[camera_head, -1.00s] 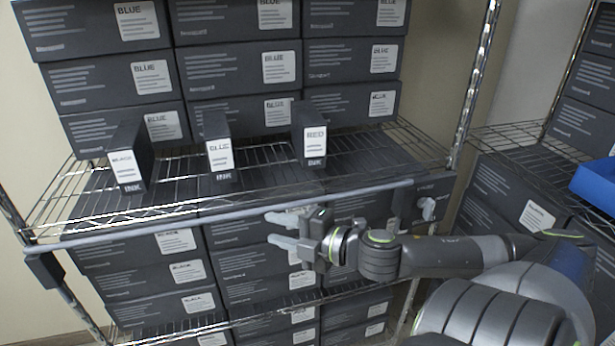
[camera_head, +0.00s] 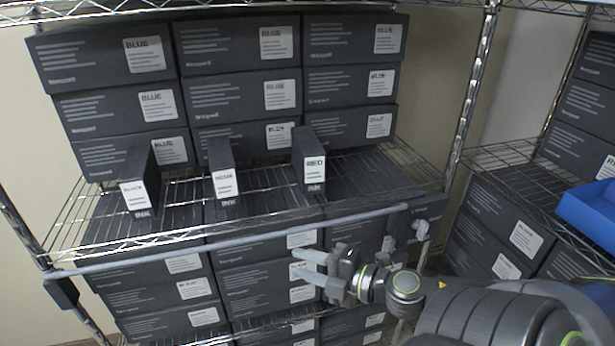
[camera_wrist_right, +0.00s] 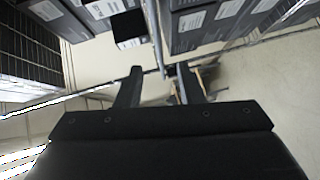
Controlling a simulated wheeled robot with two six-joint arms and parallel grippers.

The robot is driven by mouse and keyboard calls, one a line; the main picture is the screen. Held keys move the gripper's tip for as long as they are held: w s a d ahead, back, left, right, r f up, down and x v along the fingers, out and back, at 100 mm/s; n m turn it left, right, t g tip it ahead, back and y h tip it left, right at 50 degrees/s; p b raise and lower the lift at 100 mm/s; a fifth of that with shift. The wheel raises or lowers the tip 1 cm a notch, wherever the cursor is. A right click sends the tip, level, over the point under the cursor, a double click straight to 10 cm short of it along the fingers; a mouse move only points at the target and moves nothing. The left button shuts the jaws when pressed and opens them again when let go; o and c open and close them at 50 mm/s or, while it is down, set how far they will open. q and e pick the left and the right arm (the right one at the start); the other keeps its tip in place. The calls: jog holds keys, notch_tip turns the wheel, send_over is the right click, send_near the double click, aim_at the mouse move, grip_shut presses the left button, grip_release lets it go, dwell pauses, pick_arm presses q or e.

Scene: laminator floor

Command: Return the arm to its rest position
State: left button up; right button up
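My right gripper (camera_head: 312,268) is in front of the wire rack, a little below the grey rail along the shelf's front edge. Its two pale fingers point left and are apart, with nothing between them. In the right wrist view the same gripper (camera_wrist_right: 158,85) shows two dark fingers spread apart and empty. The arm behind it is bent and comes in from the lower right. My left gripper is not in either view.
Three narrow ink boxes, black (camera_head: 139,194), blue (camera_head: 223,184) and red (camera_head: 314,172), stand on the wire shelf before stacked dark boxes. The grey rail (camera_head: 240,240) runs just above my gripper. A blue bin (camera_head: 590,212) sits on the right rack.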

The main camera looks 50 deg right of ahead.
dwell(0.5)
jog(key=d+f+m+g+h+b, duration=0.1)
jog(key=d+f+m+h, duration=0.25)
jog(key=d+f, duration=0.4)
jog(key=d+f+m+g+h+b, duration=0.1)
jog(key=d+f+m+h, duration=0.3)
jog(key=f, duration=0.6)
jog(key=s+d+f+m+g+b, duration=0.1)
jog(key=s+d+f+m+g, duration=0.15)
jog(key=f, duration=0.55)
jog(key=s+d+f+m+g, duration=0.1)
jog(key=s+d+f+m, duration=0.15)
jog(key=f, duration=0.55)
jog(key=s+a+f+m+g+b, duration=0.1)
jog(key=s+a+f+m+g, duration=0.15)
jog(key=s+f, duration=0.5)
jog(key=s+a+f+m+g+b, duration=0.1)
jog(key=s+a+f+m+g, duration=0.25)
jog(key=f, duration=0.75)
jog(key=s+a+f+g+y, duration=0.1)
jog(key=s+a+f, duration=0.4)
jog(key=a, duration=0.3)
jog(key=s+a+f+m+g+y, duration=0.1)
jog(key=s+a+f+g, duration=0.1)
jog(key=s+a+f, duration=0.3)
jog(key=s+a, duration=0.2)
jog(key=a, duration=0.1)
jog(key=shift+s+f+b, duration=0.35)
jog(key=shift+f, duration=0.05)
